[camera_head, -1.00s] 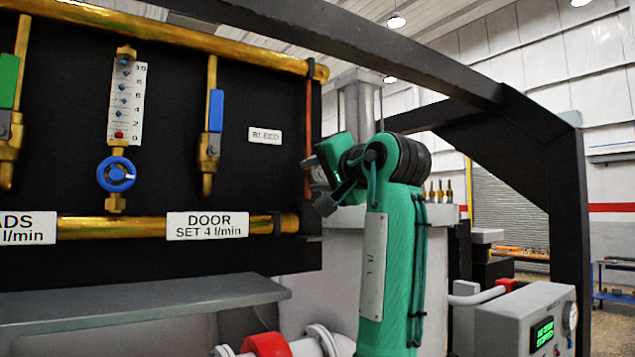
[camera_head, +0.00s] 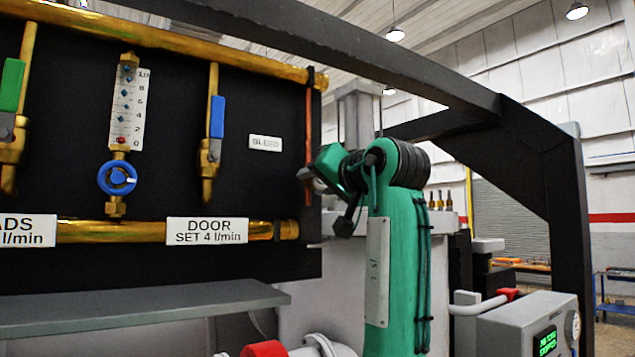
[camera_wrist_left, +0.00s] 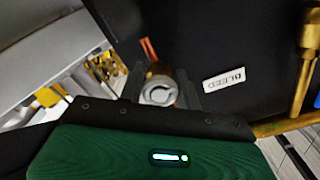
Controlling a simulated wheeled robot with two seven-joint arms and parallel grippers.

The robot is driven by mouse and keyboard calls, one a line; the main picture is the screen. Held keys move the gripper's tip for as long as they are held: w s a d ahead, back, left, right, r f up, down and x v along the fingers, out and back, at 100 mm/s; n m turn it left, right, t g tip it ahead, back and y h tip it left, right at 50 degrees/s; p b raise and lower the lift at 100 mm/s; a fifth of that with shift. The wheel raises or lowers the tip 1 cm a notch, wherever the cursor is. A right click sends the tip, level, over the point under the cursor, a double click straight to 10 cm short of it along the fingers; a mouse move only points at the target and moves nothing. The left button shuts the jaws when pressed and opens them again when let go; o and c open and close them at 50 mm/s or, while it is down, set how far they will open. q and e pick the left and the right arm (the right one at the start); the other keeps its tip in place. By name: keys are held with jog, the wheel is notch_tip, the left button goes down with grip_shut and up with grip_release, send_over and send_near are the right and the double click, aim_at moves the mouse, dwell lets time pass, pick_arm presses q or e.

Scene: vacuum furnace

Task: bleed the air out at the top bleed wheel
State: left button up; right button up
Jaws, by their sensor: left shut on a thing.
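The bleed fitting shows in the left wrist view as a small grey round end (camera_wrist_left: 158,92) with a curved mark on its face and a brass-coloured body behind it. My left gripper (camera_wrist_left: 157,88) has a dark finger on each side of it and is shut on it. In the head view my left gripper (camera_head: 311,180) reaches the panel's right edge, beside the copper tube (camera_head: 309,125); the wheel is mostly hidden there by the gripper. The BLEED label (camera_head: 265,142) is just left of it. My right gripper is not in view.
The black panel carries a blue-handled valve (camera_head: 214,130), a flow gauge (camera_head: 127,108) with a blue knob, and a brass pipe (camera_head: 100,231). A grey shelf (camera_head: 140,306) juts out below. A dark frame beam (camera_head: 380,65) crosses above my arm.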

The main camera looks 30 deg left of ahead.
pick_arm(q)
jog(key=shift+f, duration=0.15)
jog(key=o, duration=1)
jog(key=shift+s+d, duration=0.15)
jog(key=shift+d, duration=0.2)
jog(key=b+v, duration=0.5)
jog(key=v, duration=0.8)
